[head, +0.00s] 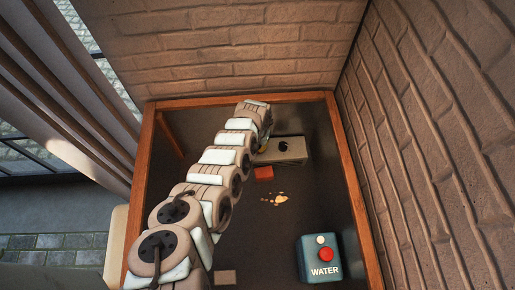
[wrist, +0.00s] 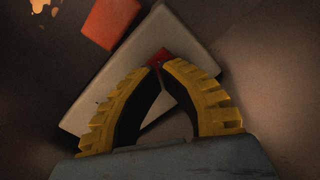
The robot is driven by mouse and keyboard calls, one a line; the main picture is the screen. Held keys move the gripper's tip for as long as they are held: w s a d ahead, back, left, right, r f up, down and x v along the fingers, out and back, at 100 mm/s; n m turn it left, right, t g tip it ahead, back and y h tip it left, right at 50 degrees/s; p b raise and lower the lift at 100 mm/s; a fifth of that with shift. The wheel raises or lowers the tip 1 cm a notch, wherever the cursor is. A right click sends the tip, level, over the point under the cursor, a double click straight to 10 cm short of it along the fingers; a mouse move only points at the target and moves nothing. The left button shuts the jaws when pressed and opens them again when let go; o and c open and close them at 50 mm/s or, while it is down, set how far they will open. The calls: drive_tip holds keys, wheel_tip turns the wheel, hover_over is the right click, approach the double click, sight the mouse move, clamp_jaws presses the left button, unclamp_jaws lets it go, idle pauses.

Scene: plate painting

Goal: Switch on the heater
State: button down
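A pale flat box (head: 290,149) with a dark round spot on it stands at the back of the wood-framed bay in the head view; it is probably the heater, but no label shows. In the wrist view its pale face (wrist: 185,35) lies tilted behind my gripper (wrist: 160,64). The yellow fingers arch together and their tips nearly meet, with no object clearly held between them. A small red part (wrist: 159,56) shows right at the fingertips, over the pale face; whether they touch it is unclear. In the head view my arm mostly hides the gripper.
An orange-red block (head: 263,173) lies just in front of the pale box and also shows in the wrist view (wrist: 110,22). Pale orange splotches (head: 280,199) mark the dark floor. A wooden frame (head: 350,185) borders the bay.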

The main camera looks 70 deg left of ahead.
drive_tip(key=shift+f+b, duration=1.15)
drive_tip(key=shift+f, duration=0.25)
idle(0.9)
wheel_tip(320, 180, up, 7)
drive_tip(key=p, duration=0.7)
drive_tip(key=shift+p, duration=0.4)
idle(0.7)
